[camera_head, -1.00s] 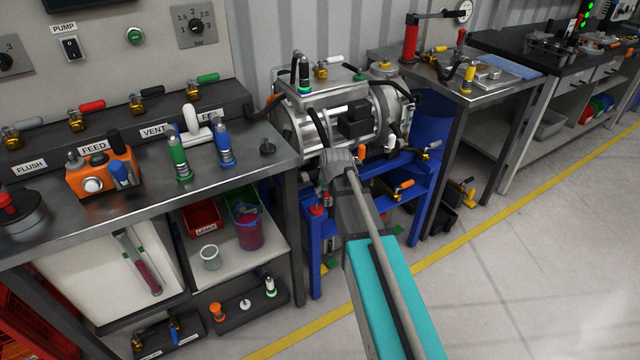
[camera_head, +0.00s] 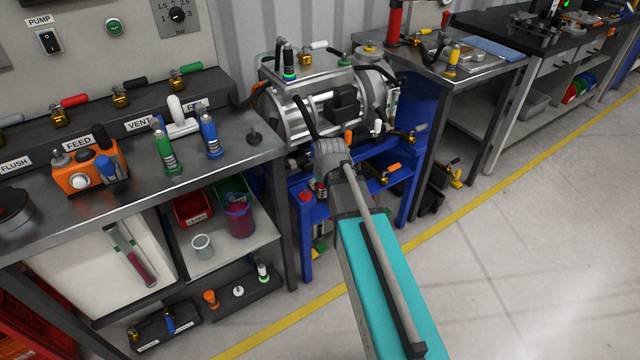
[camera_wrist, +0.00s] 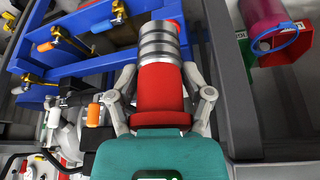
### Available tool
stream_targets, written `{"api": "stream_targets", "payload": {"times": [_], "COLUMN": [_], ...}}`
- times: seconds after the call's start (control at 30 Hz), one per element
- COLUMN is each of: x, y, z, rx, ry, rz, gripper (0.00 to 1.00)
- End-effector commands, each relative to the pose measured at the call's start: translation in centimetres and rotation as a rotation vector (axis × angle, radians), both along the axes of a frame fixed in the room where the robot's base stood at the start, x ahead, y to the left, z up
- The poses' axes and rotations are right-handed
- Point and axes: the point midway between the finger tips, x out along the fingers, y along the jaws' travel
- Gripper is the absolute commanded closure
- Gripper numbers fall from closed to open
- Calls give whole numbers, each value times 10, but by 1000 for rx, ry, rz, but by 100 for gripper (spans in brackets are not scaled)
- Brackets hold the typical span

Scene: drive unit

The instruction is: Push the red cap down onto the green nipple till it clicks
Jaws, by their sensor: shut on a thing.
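The red cap (camera_wrist: 160,95) is a red cylinder with a ridged silver section beyond it and some red at its far end. My gripper (camera_wrist: 162,100) is shut on its red part, one finger on each side. In the head view, my gripper (camera_head: 322,182) is low in front of the blue stand, below the pump. The ridged silver part shows small there, close to a red knob on the stand. I cannot make out the green nipple for certain; my gripper and the cap hide what lies straight ahead.
The blue stand (camera_head: 357,165) carries orange-handled valves (camera_wrist: 88,114). A metal bench (camera_head: 170,178) with green and blue couplings is at left, a shelf with a purple-red cup (camera_head: 239,217) below it. Another bench (camera_head: 480,72) is at right. The floor at right is clear.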

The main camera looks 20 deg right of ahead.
Motion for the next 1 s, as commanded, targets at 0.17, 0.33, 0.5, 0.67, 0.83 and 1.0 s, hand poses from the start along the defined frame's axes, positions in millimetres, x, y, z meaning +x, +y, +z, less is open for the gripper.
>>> {"api": "stream_targets", "payload": {"times": [0.17,0.33,0.5,0.67,0.83,1.0], "x": [0,0,0,0,0,0], "y": [0,0,0,0,0,0], "z": [0,1,3,5,7,9], "rx": [0,0,0,0,0,0], "ry": [0,0,0,0,0,0], "rz": [0,0,0,0,0,0], "gripper": [94,94,94,94,94,94]}}
